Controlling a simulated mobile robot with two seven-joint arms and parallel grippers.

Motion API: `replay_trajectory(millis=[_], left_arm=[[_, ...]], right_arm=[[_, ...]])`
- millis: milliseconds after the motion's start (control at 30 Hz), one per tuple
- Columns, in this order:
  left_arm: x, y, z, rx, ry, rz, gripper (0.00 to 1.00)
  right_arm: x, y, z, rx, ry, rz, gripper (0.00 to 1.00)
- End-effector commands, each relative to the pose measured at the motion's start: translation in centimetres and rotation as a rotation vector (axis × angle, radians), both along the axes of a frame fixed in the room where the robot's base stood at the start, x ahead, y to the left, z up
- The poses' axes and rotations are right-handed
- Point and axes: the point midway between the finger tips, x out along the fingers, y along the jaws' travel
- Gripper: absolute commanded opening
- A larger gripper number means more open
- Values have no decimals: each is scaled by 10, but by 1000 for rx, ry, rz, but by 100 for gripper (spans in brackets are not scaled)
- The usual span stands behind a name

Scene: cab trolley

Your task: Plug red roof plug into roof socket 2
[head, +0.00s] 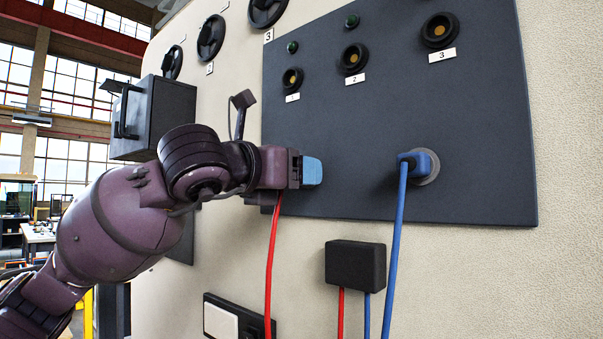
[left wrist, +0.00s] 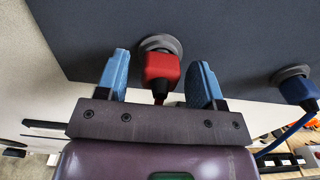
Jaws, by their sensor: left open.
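The red plug (left wrist: 161,72) sits at a round grey socket (left wrist: 162,44) on the dark panel, as the left wrist view shows. My left gripper (left wrist: 160,80) is open, with one blue finger on each side of the plug; a gap shows on both sides. In the head view my left gripper (head: 311,171) is in front of the panel and hides the red plug; its red cable (head: 271,265) hangs below. The round socket labelled 2 (head: 353,59) is higher up on the panel, between sockets 1 (head: 292,79) and 3 (head: 440,30), and appears empty. My right gripper is not in view.
A blue plug (head: 420,163) with a blue cable sits in a round socket to the right. A black box (head: 355,266) with red and blue cables is below. Dark round fittings (head: 211,37) and a dark cabinet (head: 152,118) are on the wall at left.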

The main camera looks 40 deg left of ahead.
Motion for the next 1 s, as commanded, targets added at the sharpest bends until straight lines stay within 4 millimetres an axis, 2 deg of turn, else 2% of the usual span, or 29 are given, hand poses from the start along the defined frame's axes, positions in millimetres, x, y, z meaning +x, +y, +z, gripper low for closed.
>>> replay_trajectory(millis=[667, 1000], left_arm=[[0, 0, 0, 0, -1, 0, 62], [0, 0, 0, 0, 0, 0, 10]], right_arm=[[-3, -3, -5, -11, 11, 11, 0], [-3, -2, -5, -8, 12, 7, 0]])
